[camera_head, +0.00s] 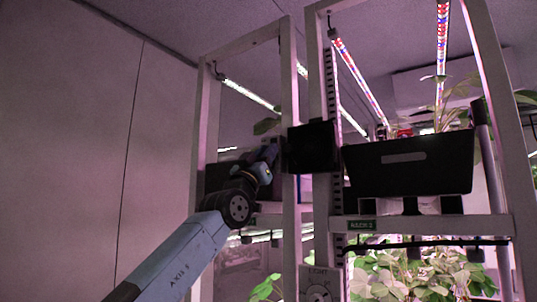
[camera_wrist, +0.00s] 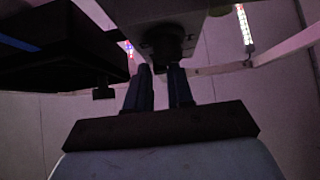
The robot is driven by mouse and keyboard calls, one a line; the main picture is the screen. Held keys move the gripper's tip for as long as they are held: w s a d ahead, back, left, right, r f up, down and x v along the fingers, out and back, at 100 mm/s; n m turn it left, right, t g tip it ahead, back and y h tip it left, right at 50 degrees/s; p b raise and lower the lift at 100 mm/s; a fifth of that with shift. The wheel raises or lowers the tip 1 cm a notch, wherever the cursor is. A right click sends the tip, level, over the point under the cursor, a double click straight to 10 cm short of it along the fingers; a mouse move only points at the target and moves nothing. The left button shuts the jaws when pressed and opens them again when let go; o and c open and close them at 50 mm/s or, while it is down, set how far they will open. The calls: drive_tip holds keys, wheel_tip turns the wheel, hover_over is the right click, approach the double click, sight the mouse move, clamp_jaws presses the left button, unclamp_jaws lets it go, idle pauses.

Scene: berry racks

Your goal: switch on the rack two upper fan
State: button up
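In the wrist view, my gripper (camera_wrist: 160,72) has two blue-grey fingers standing apart with a gap between them. A dark round knob-like part (camera_wrist: 167,42) under a pale panel lies just beyond the fingertips. I cannot tell whether they touch it. In the head view, my arm reaches up from the lower left to the rack frame (camera_head: 321,210), and my fingers cannot be made out. A black square box (camera_head: 312,147) sits at the arm's end by the posts; I cannot tell whether it is the fan. A small green rack label, apparently "RACK 2" (camera_head: 362,225), is on the crossbar.
A black planter (camera_head: 408,170) with plants stands on the rack right of the posts. A panel marked LIGHT with a dial (camera_head: 318,288) is low on the post. LED strips (camera_head: 360,78) hang above. Leafy plants (camera_head: 420,275) fill the lower level. A plain wall (camera_head: 70,150) stands left.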

clamp_jaws()
drive_tip(key=shift+r, duration=0.1)
drive_tip(key=shift+s+a+r+g+y, duration=0.1)
drive_tip(key=shift+r+g+y, duration=0.7)
drive_tip(key=shift+g+y, duration=0.5)
drive_tip(key=shift+s+a+r+g+y, duration=0.1)
drive_tip(key=shift+r+g+y, duration=0.8)
drive_tip(key=shift+g, duration=0.65)
drive_tip(key=shift+s+r+g+y, duration=0.1)
drive_tip(key=shift+r+g+y, duration=0.65)
drive_tip(key=shift+g+y, duration=0.6)
drive_tip(key=shift+g, duration=0.3)
